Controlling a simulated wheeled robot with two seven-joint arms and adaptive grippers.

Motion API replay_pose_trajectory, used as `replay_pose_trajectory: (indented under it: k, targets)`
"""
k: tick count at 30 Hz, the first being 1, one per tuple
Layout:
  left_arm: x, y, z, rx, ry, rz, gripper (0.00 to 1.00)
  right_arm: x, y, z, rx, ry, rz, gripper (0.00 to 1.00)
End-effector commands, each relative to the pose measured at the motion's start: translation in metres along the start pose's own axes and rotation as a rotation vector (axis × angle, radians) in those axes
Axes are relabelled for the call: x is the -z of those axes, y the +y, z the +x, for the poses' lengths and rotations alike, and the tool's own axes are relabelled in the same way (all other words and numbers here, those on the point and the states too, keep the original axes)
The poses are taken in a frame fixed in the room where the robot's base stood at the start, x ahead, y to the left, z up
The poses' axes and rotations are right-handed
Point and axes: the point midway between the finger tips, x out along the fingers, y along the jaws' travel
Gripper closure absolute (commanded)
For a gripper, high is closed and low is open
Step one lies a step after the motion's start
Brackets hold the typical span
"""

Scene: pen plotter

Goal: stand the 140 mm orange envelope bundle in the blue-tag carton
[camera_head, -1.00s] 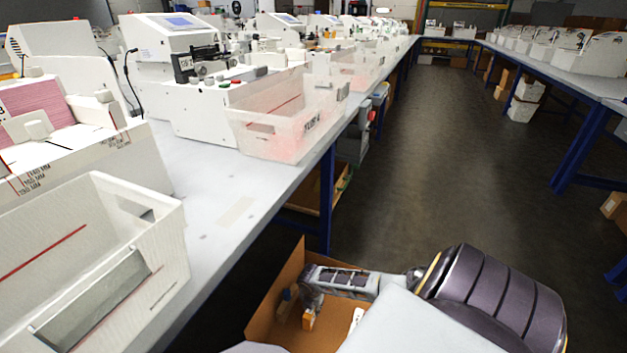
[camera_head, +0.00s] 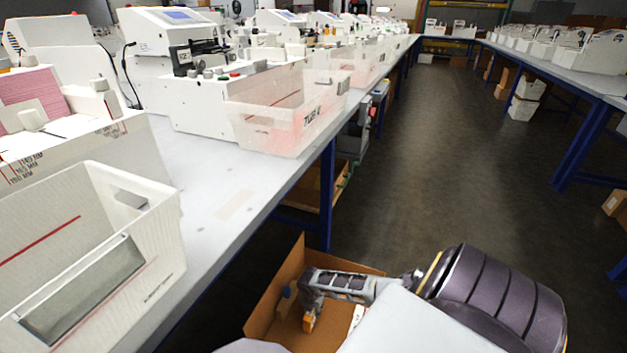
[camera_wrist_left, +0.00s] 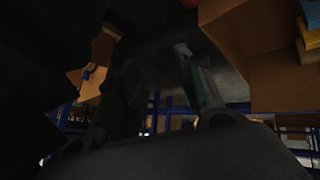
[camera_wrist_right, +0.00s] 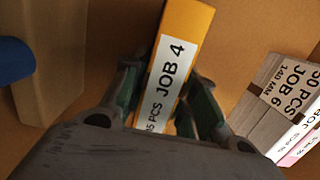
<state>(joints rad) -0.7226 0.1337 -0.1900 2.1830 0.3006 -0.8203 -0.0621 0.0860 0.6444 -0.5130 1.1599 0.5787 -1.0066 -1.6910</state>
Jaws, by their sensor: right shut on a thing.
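My right gripper (camera_head: 309,318) reaches down into an open cardboard carton (camera_head: 262,318) below the bench. In the right wrist view its fingers (camera_wrist_right: 172,105) are shut on an orange envelope bundle (camera_wrist_right: 187,22) with a white label reading JOB 4. The bundle's lower end is hidden behind the gripper, so I cannot tell whether it touches the carton floor.
A grey-brown bundle labelled JOB 6, 140 MM (camera_wrist_right: 283,95) lies right of the held one. A blue rounded thing (camera_wrist_right: 14,60) is at the left. A white tub (camera_head: 165,250) stands on the bench (camera_head: 235,190). The aisle (camera_head: 440,150) is clear.

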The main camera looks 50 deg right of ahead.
Motion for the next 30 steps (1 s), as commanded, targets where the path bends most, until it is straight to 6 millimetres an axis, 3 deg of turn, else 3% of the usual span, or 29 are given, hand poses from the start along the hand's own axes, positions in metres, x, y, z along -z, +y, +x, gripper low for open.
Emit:
replay_pose_trajectory:
  k: [10, 11, 15, 30]
  targets:
    - [0.0025, 0.0011, 0.0003, -0.003, 0.009, 0.000, 0.63, 0.0002, 0.0004, 0.0031, -0.001, 0.000, 0.000, 0.99]
    - [0.0030, 0.0014, -0.0001, -0.003, 0.010, -0.001, 0.63, 0.0003, 0.0002, 0.0027, 0.000, 0.000, 0.000, 0.68]
    - [0.0035, 0.0018, -0.0003, -0.004, 0.010, -0.001, 0.63, 0.0003, 0.0001, 0.0025, 0.000, 0.000, 0.000, 0.50]
    - [0.0040, 0.0020, -0.0017, -0.002, 0.008, -0.002, 0.63, -0.0003, -0.0003, -0.0008, 0.000, 0.000, 0.000, 0.50]
